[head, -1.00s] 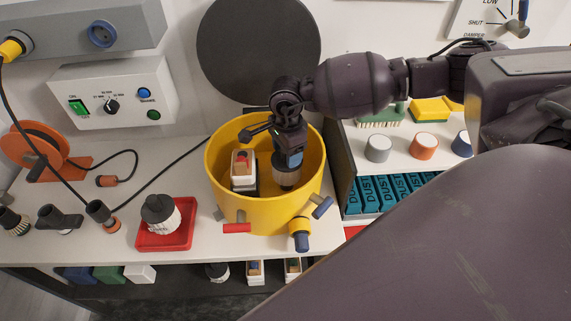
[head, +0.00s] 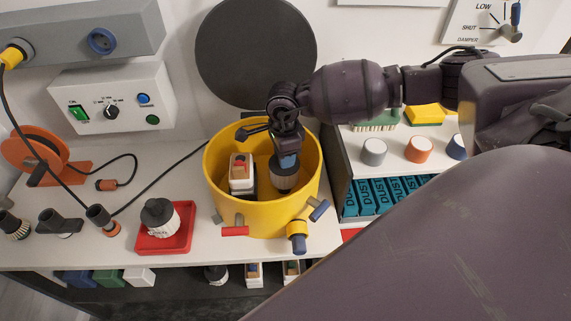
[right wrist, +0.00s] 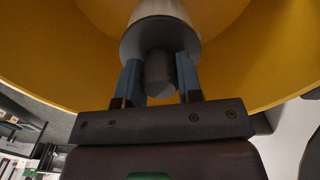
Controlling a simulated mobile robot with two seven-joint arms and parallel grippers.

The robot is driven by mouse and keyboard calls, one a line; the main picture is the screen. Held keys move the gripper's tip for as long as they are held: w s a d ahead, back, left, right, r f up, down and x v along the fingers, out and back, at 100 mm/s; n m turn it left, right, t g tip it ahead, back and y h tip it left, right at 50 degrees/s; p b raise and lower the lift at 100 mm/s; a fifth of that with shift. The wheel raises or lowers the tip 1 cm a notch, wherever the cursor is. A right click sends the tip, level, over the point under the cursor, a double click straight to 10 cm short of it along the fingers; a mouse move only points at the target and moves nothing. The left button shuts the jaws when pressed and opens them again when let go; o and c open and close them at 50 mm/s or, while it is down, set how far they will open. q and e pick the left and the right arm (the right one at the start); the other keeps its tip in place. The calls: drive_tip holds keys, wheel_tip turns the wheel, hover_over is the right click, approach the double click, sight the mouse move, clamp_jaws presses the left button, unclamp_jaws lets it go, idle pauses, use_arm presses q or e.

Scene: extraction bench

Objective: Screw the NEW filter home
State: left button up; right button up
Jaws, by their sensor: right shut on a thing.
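My right gripper (head: 286,160) reaches down into the open yellow drum (head: 237,212). It is shut on the dark stub on top of a filter (head: 284,181), which has a grey cap and a brownish body. The filter stands inside the drum, right of the white box-like part. My left gripper is out of view.
A white box-like part with a red piece (head: 240,174) sits in the drum close to the gripper. The drum's rim surrounds the gripper. A shelf with coloured caps (head: 418,149) and teal boxes (head: 385,195) stands at the right. A cable reel (head: 40,155) and hose fittings lie at the left.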

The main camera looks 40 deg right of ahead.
drive_tip(key=m+p, duration=0.1)
drive_tip(key=m, duration=0.2)
drive_tip(key=shift+r, duration=0.15)
drive_tip(key=shift+m+p, duration=0.35)
drive_tip(key=shift+m, duration=0.35)
drive_tip(key=m+p, duration=0.2)
drive_tip(key=m, duration=0.2)
drive_tip(key=m+p, duration=0.1)
drive_tip(key=m, duration=0.2)
drive_tip(key=m+p, duration=0.2)
drive_tip(key=m, duration=0.2)
drive_tip(key=shift+m+p, duration=0.3)
drive_tip(key=shift+m, duration=0.8)
drive_tip(key=shift+f, duration=0.2)
drive_tip(key=o, duration=1)
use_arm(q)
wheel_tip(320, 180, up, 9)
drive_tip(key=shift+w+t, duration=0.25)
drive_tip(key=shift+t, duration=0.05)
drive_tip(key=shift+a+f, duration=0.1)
